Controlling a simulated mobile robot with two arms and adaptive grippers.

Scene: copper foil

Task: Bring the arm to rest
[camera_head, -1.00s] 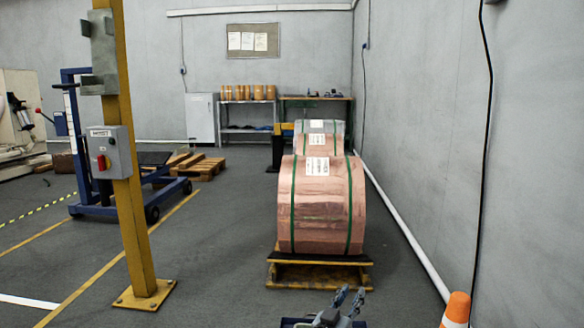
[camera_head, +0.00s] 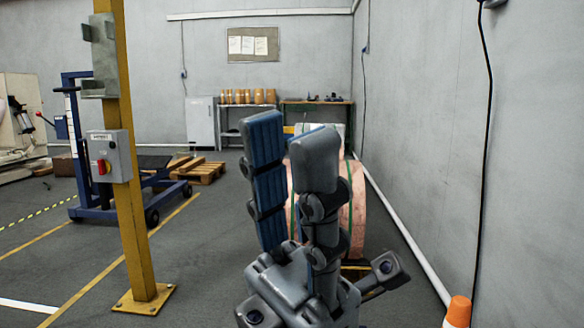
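My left gripper (camera_head: 287,142) stands large in the middle of the head view, with its two fingers pointing up. Its blue-padded fingers are apart with nothing between them, so it is open and empty. It is in front of a big copper foil roll (camera_head: 358,205) and hides most of it. A green strap shows on the roll's visible part. My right gripper is not in view.
A yellow post (camera_head: 130,215) with a grey switch box (camera_head: 110,157) stands at left. A blue lift cart (camera_head: 75,150) and wooden pallets (camera_head: 200,172) are behind it. An orange cone (camera_head: 457,312) is at lower right by the grey wall. The floor between post and roll is clear.

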